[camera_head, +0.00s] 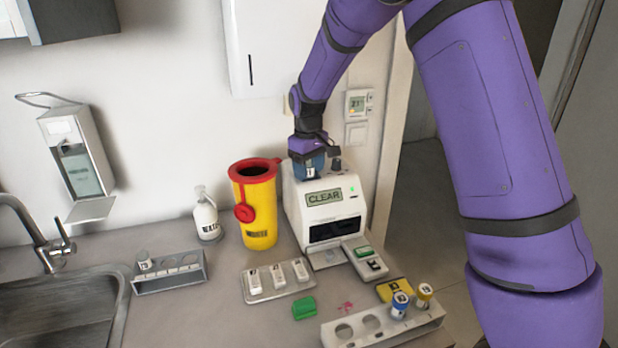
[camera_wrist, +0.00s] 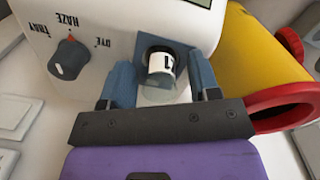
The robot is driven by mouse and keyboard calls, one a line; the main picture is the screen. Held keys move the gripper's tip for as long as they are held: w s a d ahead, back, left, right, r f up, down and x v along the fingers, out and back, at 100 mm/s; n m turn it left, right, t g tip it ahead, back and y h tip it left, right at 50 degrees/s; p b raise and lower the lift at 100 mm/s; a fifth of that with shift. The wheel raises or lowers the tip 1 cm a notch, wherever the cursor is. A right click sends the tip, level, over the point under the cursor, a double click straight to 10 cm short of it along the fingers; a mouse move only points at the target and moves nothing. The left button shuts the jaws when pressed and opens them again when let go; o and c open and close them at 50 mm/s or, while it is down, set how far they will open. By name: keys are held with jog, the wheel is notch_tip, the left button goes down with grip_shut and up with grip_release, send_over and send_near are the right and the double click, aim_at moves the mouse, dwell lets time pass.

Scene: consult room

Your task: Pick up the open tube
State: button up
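A tube (camera_wrist: 160,62) with a white label and dark marks stands in a square blue-grey socket on a white analyser (camera_head: 325,188); its label also shows in the head view (camera_head: 310,172). Whether its mouth is open I cannot tell. My gripper (camera_wrist: 162,88) is over the analyser, its two blue fingers apart, one on each side of the tube's near end, with gaps visible. It also shows in the head view (camera_head: 309,165).
The analyser's screen (camera_head: 323,197) reads CLEAR; a dial (camera_wrist: 68,58) sits beside the socket. A yellow bin (camera_head: 259,212) with red rim stands close left. The left rack (camera_head: 170,279), right rack (camera_head: 382,328), tray (camera_head: 278,285) and green block (camera_head: 304,308) occupy the counter.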

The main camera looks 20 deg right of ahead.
jog(key=c, duration=0.9)
jog(key=shift+r, duration=0.1)
